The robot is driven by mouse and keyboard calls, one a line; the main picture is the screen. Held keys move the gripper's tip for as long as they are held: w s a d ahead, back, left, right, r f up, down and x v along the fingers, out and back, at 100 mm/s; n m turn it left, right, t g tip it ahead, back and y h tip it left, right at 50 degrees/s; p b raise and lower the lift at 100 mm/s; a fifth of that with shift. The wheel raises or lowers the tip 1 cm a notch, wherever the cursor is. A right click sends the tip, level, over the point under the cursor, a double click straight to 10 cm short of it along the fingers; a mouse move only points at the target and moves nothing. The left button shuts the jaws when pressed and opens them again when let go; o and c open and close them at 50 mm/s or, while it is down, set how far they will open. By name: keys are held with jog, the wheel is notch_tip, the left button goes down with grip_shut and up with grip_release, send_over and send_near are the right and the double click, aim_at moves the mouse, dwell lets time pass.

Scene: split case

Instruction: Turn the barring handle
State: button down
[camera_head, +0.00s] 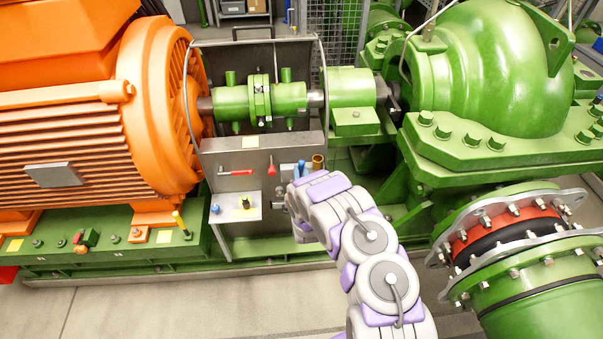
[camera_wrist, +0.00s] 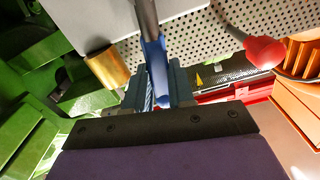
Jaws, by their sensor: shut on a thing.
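A handle with a blue grip (camera_wrist: 157,66) on a grey rod stands between the fingers of my gripper (camera_wrist: 158,88) in the wrist view. The fingers are closed on the blue grip, and the rod runs up out of the picture. In the head view my arm reaches the lower right of the grey panel (camera_head: 235,155) under the green coupling (camera_head: 260,100). A small blue part (camera_head: 301,168) shows just above my wrist there; my fingertips are mostly hidden by the wrist. I cannot tell how far the handle is turned.
A brass cylinder (camera_wrist: 107,68) is close left of my fingers. A red knob on a dark lever (camera_wrist: 265,52) is to the right. The orange motor (camera_head: 150,100) is left and the green pump (camera_head: 480,70) right. Clear floor (camera_head: 190,305) lies in front.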

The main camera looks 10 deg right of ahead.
jog(key=shift+f, duration=0.15)
jog(key=c, duration=1)
grip_release()
jog(key=shift+a, duration=0.1)
jog(key=shift+o, duration=0.2)
jog(key=shift+s, duration=0.1)
jog(key=s+p, duration=0.3)
jog(key=s, duration=1.4)
jog(key=shift+s, duration=0.1)
